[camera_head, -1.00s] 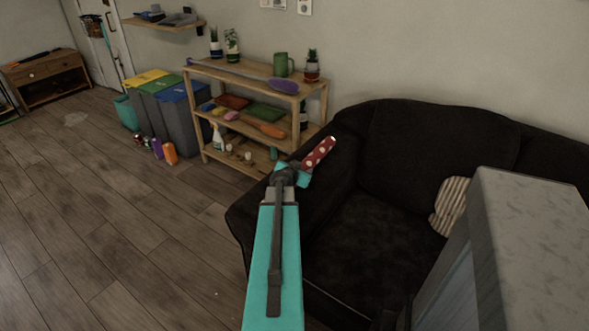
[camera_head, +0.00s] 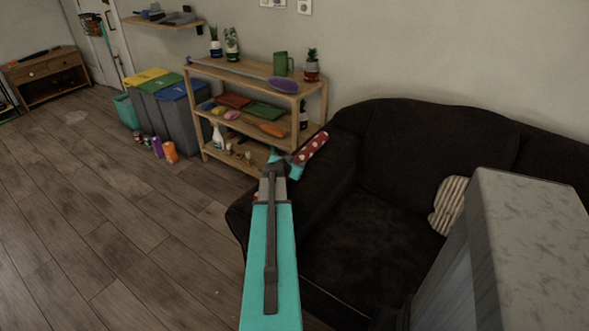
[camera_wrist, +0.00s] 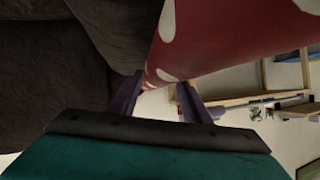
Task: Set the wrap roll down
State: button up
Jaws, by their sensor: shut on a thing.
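The wrap roll (camera_head: 312,149) is red with white spots. In the head view it sticks out at a tilt from the far end of my arm, over the left armrest of the sofa and in front of the shelf. My gripper (camera_wrist: 158,100) is shut on the roll, which fills the upper middle of the wrist view (camera_wrist: 215,40). The two purple fingers show on either side of the roll's near end. My arm hides part of the sofa's left side and the floor in the head view.
A dark sofa (camera_head: 350,245) with a striped cushion (camera_head: 448,205) stands at the right. A wooden shelf (camera_head: 230,72) holds plants, a green mug and several cloths. A grey block (camera_head: 535,230) is near right. The left floor is clear.

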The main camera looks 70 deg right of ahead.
jog(key=shift+w+f, duration=0.1)
jog(key=shift+f, duration=1.65)
jog(key=o, duration=1.3)
jog(key=b+v, duration=0.1)
jog(key=v, duration=1.1)
jog(key=shift+b, duration=0.35)
